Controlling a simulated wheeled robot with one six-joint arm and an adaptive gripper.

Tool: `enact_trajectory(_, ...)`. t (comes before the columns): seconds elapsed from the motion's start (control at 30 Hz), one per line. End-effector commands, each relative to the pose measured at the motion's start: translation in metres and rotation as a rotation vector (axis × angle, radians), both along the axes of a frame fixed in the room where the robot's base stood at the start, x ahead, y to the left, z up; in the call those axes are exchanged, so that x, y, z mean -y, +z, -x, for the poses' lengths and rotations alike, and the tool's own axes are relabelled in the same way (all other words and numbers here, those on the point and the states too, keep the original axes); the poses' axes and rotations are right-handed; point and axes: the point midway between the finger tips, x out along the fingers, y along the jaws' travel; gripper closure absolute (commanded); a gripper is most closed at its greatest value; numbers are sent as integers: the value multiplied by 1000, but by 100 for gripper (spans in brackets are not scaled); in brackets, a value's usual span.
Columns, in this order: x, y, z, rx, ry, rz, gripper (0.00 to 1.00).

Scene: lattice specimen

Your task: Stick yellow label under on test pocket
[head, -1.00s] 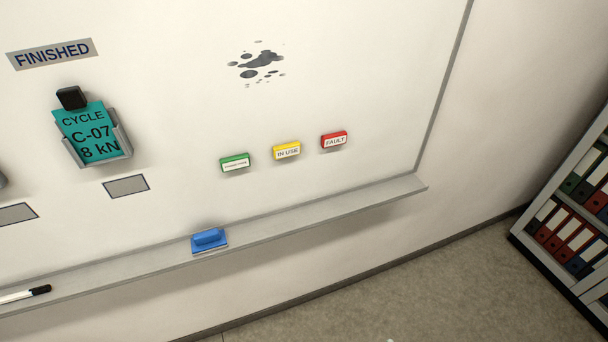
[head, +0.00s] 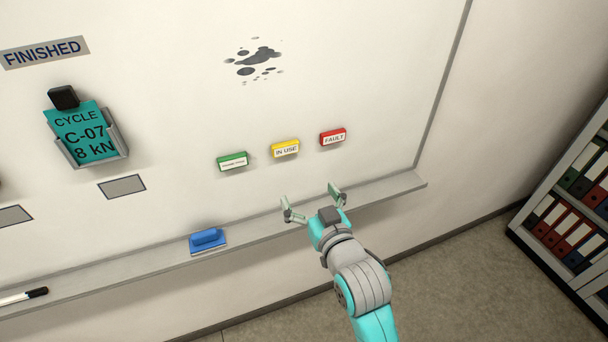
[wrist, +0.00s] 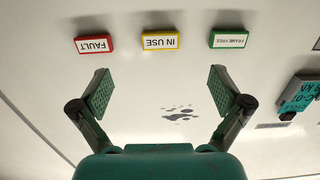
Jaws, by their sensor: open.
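The yellow label (head: 285,148), marked IN USE, is stuck on the whiteboard between a green label (head: 233,162) and a red FAULT label (head: 333,137). In the wrist view the yellow label (wrist: 161,40) lies beyond the fingertips, between their lines. My gripper (head: 314,197) is open and empty, below the yellow and red labels and apart from them; its spread fingers show in the wrist view (wrist: 160,92). A grey pocket (head: 92,150) holds a teal card reading CYCLE C-07 8 kN. A grey outlined rectangle (head: 122,187) is under it. No pocket marked test shows.
A tray ledge (head: 130,258) runs along the board's bottom, with a blue eraser (head: 207,241) and a marker (head: 24,296) on it. Dark smudges (head: 255,62) mark the board above. A FINISHED sign (head: 44,52) is upper left. A binder shelf (head: 565,220) stands right.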

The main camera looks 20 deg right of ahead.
Motion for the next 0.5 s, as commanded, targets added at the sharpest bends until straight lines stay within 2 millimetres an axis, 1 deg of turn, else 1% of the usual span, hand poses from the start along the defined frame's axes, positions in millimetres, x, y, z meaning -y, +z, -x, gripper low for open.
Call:
enact_trajectory(0.03,0,12,-8,10,0,0,0)
enact_trajectory(0.1,0,21,-16,14,0,0,0)
enact_trajectory(0.2,0,30,-23,15,0,0,0)
enact_trajectory(0.37,0,33,-31,16,0,0,0)
enact_trajectory(0.5,0,32,-47,17,0,0,0)
